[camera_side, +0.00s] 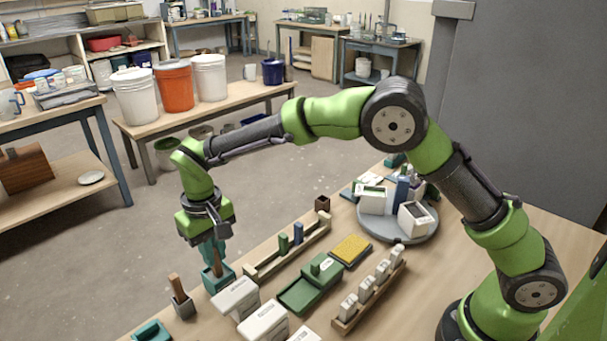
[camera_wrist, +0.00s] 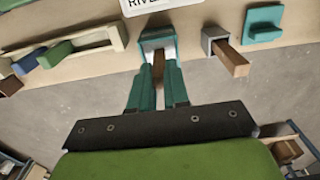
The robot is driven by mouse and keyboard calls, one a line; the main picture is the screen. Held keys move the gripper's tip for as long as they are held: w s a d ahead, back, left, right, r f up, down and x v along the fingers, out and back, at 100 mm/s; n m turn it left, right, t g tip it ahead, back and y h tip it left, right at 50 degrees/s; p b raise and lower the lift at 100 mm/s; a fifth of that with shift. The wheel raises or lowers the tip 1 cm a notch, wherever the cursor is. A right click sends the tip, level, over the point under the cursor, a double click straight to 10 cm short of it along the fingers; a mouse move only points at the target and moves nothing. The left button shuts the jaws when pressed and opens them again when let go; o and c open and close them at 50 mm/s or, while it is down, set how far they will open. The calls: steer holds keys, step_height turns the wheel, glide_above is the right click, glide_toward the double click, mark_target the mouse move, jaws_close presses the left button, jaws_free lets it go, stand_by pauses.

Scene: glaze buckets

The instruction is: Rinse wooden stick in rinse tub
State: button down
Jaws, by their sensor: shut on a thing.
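A brown wooden stick (camera_side: 217,268) stands between the teal fingers of my gripper (camera_side: 213,250). In the wrist view my gripper (camera_wrist: 158,88) is shut on the stick (camera_wrist: 158,68). The stick's lower end is inside a small teal square tub (camera_side: 219,282), which also shows in the wrist view (camera_wrist: 157,37); I cannot tell how deep it reaches. No readable label shows on this tub. A second brown stick (camera_side: 177,287) leans in a small grey square holder (camera_side: 183,307) beside the tub, apart from my gripper.
White boxes (camera_side: 236,298) stand close to the right of the tub. A wooden rack (camera_side: 290,250), a green tray (camera_side: 310,288) and a yellow sponge-like pad (camera_side: 351,249) lie further right. A teal block (camera_side: 152,331) is at the front edge. Buckets (camera_side: 173,85) stand on a separate bench.

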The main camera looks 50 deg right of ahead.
steer(key=shift+r, duration=2.9)
steer(key=shift+r, duration=2)
